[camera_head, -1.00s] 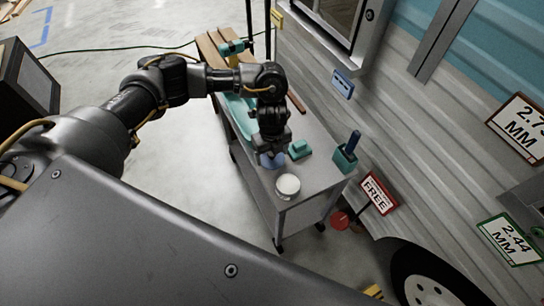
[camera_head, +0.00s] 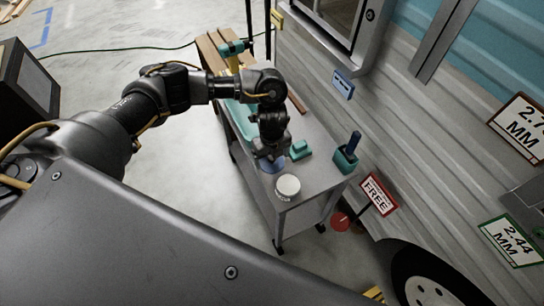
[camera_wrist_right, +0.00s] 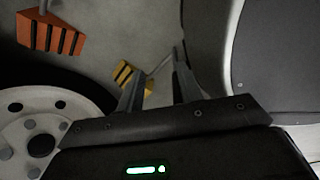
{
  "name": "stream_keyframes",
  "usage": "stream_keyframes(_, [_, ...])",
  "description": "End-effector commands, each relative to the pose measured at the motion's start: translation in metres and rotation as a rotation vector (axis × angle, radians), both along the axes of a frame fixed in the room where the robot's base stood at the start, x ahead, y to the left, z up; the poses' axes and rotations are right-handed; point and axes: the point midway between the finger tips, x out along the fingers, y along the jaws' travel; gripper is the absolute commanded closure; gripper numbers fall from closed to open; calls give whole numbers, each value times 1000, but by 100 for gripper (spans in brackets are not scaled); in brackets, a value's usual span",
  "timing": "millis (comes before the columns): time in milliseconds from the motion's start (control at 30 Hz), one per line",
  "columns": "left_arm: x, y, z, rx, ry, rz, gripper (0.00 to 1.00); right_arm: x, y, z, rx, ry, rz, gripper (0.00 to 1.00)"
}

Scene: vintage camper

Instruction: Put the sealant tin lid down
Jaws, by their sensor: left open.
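A blue round piece, seemingly the sealant tin lid (camera_head: 273,166), shows at the front left of the narrow grey cart (camera_head: 311,188). My left gripper (camera_head: 268,156) is right above it with open jaws and partly hides it. I cannot tell whether the fingers still touch it. A short round tin with a white top (camera_head: 288,185) stands just in front of the lid, at the cart's near end. My right gripper (camera_wrist_right: 158,85) shows only in the right wrist view, its two fingers apart with nothing between them.
A teal block (camera_head: 300,150) lies right of my left gripper. A green holder with a blue-handled item (camera_head: 346,155) stands at the cart's right edge, close to the camper wall (camera_head: 400,110). A wheel (camera_wrist_right: 45,130) and yellow chock (camera_wrist_right: 131,76) are near my right gripper.

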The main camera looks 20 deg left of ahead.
Motion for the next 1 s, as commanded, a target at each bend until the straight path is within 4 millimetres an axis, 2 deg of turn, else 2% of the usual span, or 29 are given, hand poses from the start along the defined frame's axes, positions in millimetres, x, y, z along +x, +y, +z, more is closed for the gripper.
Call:
stream_keyframes(300, [2,0,64,1,-6,-3,16,-4,20,15,27,2,-4,64])
stream_keyframes(500, [1,0,99,0,-4,-2,16,-10,20,17,26,14,-5,64])
stream_keyframes(700, [1,0,117,0,-1,-1,16,-10,20,18,26,13,-5,64])
stream_keyframes(1000, [0,0,119,0,0,0,16,-6,21,18,28,6,-4,64])
